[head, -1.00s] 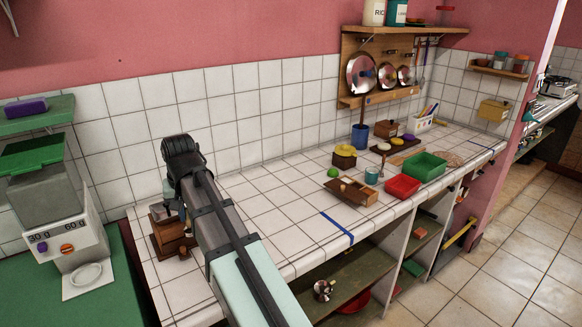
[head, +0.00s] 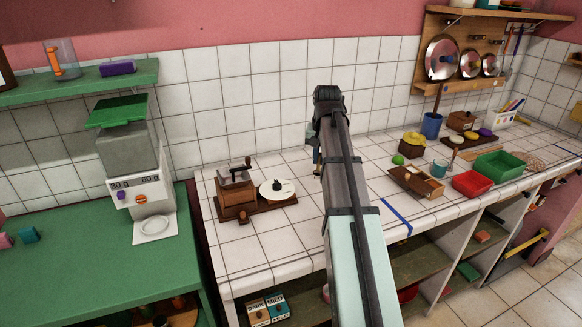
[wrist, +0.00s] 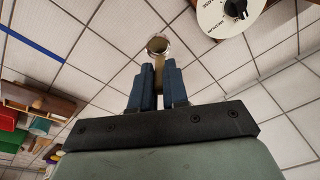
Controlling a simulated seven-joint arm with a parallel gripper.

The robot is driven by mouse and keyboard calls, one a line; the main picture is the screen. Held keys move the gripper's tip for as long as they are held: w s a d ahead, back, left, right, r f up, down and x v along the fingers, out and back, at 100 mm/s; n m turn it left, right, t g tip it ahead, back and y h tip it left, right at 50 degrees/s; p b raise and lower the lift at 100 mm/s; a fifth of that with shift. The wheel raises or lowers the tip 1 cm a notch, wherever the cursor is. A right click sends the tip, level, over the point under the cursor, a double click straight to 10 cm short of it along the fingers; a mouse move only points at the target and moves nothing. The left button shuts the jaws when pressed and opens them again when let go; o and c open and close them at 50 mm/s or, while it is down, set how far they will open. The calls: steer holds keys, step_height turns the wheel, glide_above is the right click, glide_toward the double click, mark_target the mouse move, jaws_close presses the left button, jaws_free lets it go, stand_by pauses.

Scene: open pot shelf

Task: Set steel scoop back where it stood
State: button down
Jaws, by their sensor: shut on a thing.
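The steel scoop (wrist: 158,46) shows in the wrist view as a round metal cup on a tan handle. My gripper (wrist: 158,84) is shut on this handle, with the cup beyond the blue fingertips, over the white tiled counter. I cannot tell how high the scoop is above the tiles. In the head view my arm hides the scoop and most of my gripper (head: 317,160), which is to the right of the coffee grinder (head: 238,197).
A white disc (head: 290,186) with a black knob lies on the grinder's wooden board, left of my gripper. A wooden tray (head: 408,180), red bin (head: 473,184) and green bin (head: 499,165) stand to the right beyond a blue line (head: 396,215). Tiles around my gripper are clear.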

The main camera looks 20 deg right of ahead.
steer(key=s+d+m+g, duration=0.1)
steer(key=s+d+m, duration=0.15)
steer(key=d, duration=1.05)
steer(key=s+d+m, duration=0.2)
steer(key=s+d, duration=0.1)
steer(key=d, duration=1)
steer(key=s+d+m+g, duration=0.1)
steer(key=s+d+m, duration=0.2)
steer(key=d, duration=1)
steer(key=s+d+f+m, duration=0.2)
steer(key=s+d, duration=0.4)
steer(key=s, duration=0.2)
steer(key=shift+n, duration=0.25)
steer(key=shift+f, duration=3.1)
steer(key=shift+f, duration=0.35)
steer(key=c, duration=1.1)
jaws_free()
steer(key=shift+o, duration=0.2)
steer(key=shift+r, duration=0.1)
step_height(320, 180, up, 7)
